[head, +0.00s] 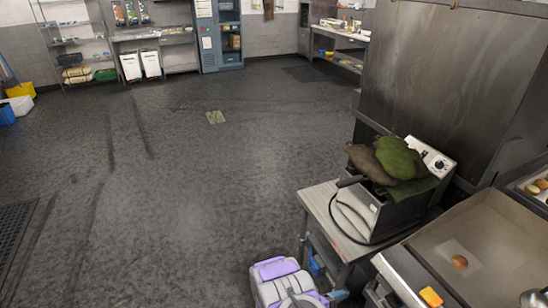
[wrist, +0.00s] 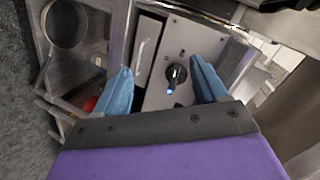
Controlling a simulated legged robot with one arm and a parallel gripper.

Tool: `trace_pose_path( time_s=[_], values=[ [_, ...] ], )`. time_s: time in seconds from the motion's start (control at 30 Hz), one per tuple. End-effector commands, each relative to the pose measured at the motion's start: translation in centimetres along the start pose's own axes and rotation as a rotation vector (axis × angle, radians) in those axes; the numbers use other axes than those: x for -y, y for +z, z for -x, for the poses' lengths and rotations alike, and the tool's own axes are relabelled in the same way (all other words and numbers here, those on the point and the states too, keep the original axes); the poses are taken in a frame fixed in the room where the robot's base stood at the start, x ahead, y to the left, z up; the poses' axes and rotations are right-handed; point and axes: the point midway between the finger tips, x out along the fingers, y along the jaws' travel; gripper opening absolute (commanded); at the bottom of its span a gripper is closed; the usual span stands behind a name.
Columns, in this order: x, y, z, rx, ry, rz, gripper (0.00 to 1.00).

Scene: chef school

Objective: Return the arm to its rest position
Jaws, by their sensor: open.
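My gripper (wrist: 163,82) shows in the wrist view with its two blue fingers spread apart and nothing between them. Beyond the fingers is a metal control panel with a black knob (wrist: 176,74); I see no contact with it. In the head view my purple and grey arm (head: 285,284) is low at the bottom edge, left of a small metal table (head: 330,212). The fingertips are not clear in that view.
A fryer (head: 394,211) with green and brown cloths (head: 400,160) on top stands on the small table. A metal counter (head: 500,245) with buns is at right. Open dark floor (head: 180,190) lies to the left. Shelves and a blue locker (head: 219,35) line the back.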

Motion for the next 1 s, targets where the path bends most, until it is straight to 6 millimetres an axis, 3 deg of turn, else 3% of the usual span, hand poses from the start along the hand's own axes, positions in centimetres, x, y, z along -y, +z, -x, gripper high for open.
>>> trace_pose_path(
  time_s=[0.03, 0.2, 0.5, 0.77, 1.0],
  values=[
    [1.4, 1.4, 0.4, 0.042, 0.035, -0.003, 0.72],
    [4.5, 5.5, 2.5, 0.206, 0.16, 0.043, 0.72],
    [11.3, 10.2, 8.1, 0.525, 0.302, 0.166, 0.72],
    [17.5, 10.8, 14.4, 0.805, 0.341, 0.322, 0.72],
    [22.4, 8.2, 20.4, 1.043, 0.322, 0.507, 0.72]
  ],
)
